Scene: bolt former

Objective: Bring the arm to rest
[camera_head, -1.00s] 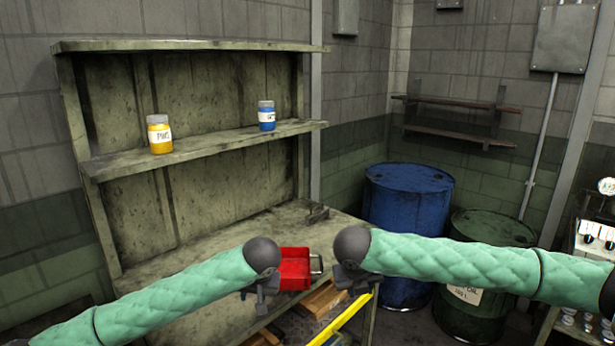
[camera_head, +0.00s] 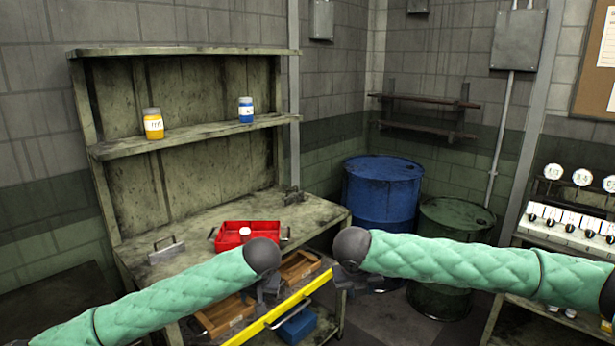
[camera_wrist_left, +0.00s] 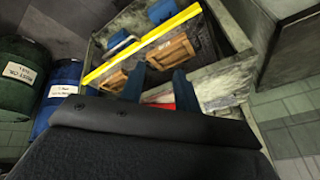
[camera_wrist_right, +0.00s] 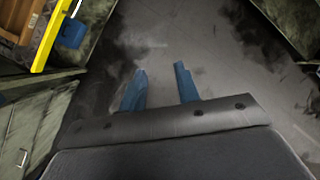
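My left gripper (camera_head: 268,286) hangs in the air in front of the workbench and its open drawer. In the left wrist view its two blue fingers (camera_wrist_left: 156,86) stand apart with nothing between them. My right gripper (camera_head: 352,283) hangs in the air to the right of the drawer. In the right wrist view its fingers (camera_wrist_right: 160,88) are apart and empty over bare floor. Both arms come in level with each other, in front of the bench.
The workbench (camera_head: 180,222) holds a red tray (camera_head: 228,239) with a white item in it. Its yellow-fronted drawer (camera_head: 290,304) is pulled out, with wooden boxes inside. Yellow (camera_head: 153,125) and blue (camera_head: 246,110) jars stand on the shelf. Blue (camera_head: 383,195) and green (camera_head: 455,222) drums stand right.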

